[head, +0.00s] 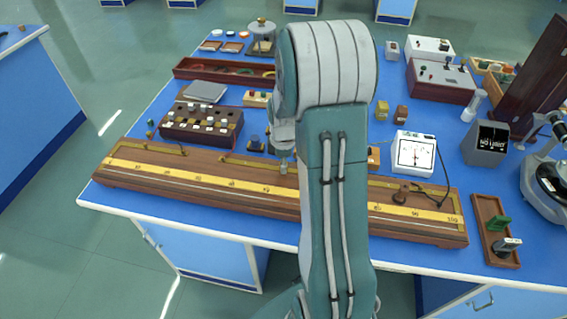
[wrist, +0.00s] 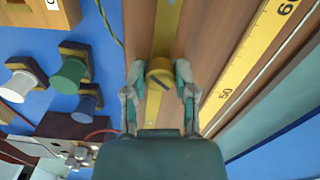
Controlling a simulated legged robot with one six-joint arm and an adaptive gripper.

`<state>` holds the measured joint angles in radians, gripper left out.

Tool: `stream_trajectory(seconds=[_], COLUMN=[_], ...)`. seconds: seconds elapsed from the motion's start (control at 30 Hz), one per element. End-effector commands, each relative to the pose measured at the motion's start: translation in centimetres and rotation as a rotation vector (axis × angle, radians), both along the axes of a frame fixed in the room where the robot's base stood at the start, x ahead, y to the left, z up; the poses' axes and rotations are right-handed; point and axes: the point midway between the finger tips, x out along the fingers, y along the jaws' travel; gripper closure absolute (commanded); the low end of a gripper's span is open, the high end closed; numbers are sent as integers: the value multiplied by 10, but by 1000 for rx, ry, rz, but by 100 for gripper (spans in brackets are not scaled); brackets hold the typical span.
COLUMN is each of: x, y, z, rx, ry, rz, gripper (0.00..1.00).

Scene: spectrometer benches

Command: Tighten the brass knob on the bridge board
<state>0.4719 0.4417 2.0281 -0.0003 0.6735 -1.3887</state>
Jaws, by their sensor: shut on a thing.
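The bridge board (head: 220,185) is a long wooden board with a yellow scale, lying along the front of the blue bench. In the wrist view its wood and scale (wrist: 250,68) run diagonally. The brass knob (wrist: 159,73) sits on a brass strip, with a dark slot across its top. My gripper (wrist: 159,84) is shut on the knob, one finger on each side. In the head view my arm hides the knob, and my gripper (head: 284,166) shows only partly beside the arm, low over the board.
Behind the board stand a dark box with several plugs (head: 200,122), a white meter (head: 413,153) and small blocks. A wooden tray (head: 492,232) lies at right. The wrist view shows green and white spools (wrist: 68,75) at left. A wire (wrist: 108,22) runs near the board.

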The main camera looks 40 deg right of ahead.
Motion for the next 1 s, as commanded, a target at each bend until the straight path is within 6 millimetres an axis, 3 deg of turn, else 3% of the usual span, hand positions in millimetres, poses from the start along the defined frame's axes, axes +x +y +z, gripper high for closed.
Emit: stream_trajectory(seconds=[1.0], x=[3], y=[0], z=[1], rx=[-2], ry=[-8], rz=[-950], gripper=[100])
